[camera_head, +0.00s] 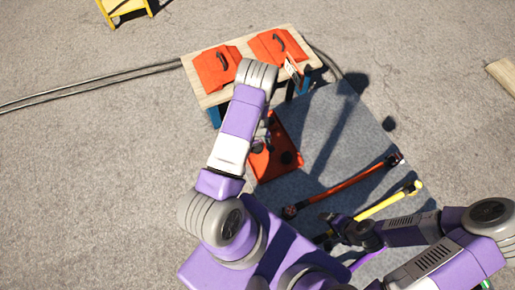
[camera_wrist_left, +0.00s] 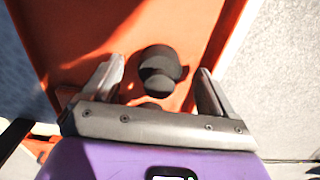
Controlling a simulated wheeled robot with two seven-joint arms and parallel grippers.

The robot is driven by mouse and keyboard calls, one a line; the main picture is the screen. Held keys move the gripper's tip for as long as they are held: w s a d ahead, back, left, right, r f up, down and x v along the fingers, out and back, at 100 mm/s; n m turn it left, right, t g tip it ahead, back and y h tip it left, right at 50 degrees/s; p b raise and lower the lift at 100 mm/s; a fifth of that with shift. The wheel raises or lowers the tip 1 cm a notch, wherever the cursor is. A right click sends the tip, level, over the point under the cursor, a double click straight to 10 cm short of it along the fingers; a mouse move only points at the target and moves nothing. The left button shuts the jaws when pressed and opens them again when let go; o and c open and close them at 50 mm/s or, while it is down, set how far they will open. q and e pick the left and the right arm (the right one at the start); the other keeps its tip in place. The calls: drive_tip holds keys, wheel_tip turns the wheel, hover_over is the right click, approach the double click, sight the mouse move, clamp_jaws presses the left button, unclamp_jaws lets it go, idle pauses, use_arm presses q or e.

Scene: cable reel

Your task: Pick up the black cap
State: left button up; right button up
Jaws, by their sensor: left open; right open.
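A black cap (camera_wrist_left: 160,68) sits in an orange-red tray (camera_wrist_left: 75,25), between the fingers of my left gripper (camera_wrist_left: 160,72) in the left wrist view. The fingers are open, one on each side, with a gap to the cap. Another dark round piece shows just below it, mostly hidden by the gripper's body. In the head view the tray (camera_head: 262,167) holds dark pieces (camera_head: 287,157), and my left arm partly covers it and the left gripper. My right gripper (camera_head: 328,228) is low at the right, beside the cables and away from the tray.
A wooden-topped table (camera_head: 212,98) with two orange-red cases (camera_head: 216,67) stands behind. Bare concrete lies at the left.

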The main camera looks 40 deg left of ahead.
use_arm(q)
drive_tip(key=shift+f, duration=0.55)
drive_tip(key=shift+r, duration=0.1)
drive_tip(key=c, duration=1.3)
